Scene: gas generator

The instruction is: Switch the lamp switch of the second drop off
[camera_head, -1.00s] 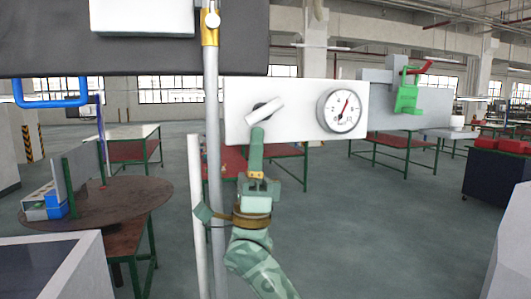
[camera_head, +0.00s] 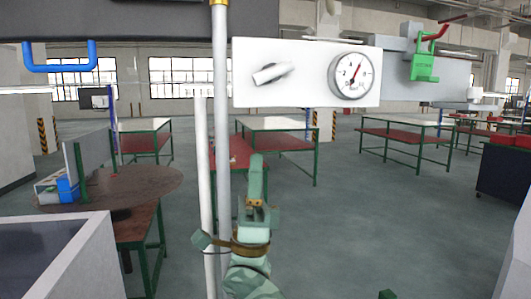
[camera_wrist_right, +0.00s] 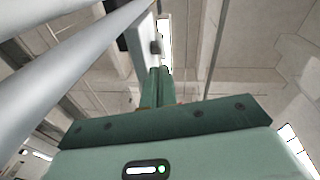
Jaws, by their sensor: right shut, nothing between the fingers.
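The lamp switch (camera_head: 272,74) is a white bar-shaped knob on a white panel (camera_head: 310,95). Its bar is tilted, right end higher. A round gauge (camera_head: 351,76) with a red needle sits to its right. My right gripper (camera_head: 256,160) is green, points up and is shut and empty. In the head view it appears below the panel, clear of the knob. In the right wrist view, its shut fingers (camera_wrist_right: 157,85) point up toward the panel's underside (camera_wrist_right: 141,48). Which drop this switch belongs to cannot be told. My left gripper is not in view.
Two upright pipes (camera_head: 222,150) stand just left of my right gripper. A green clamp-like part (camera_head: 424,68) with a red lever is on the grey block right of the panel. A blue handle (camera_head: 60,66) is at upper left. Tables stand behind.

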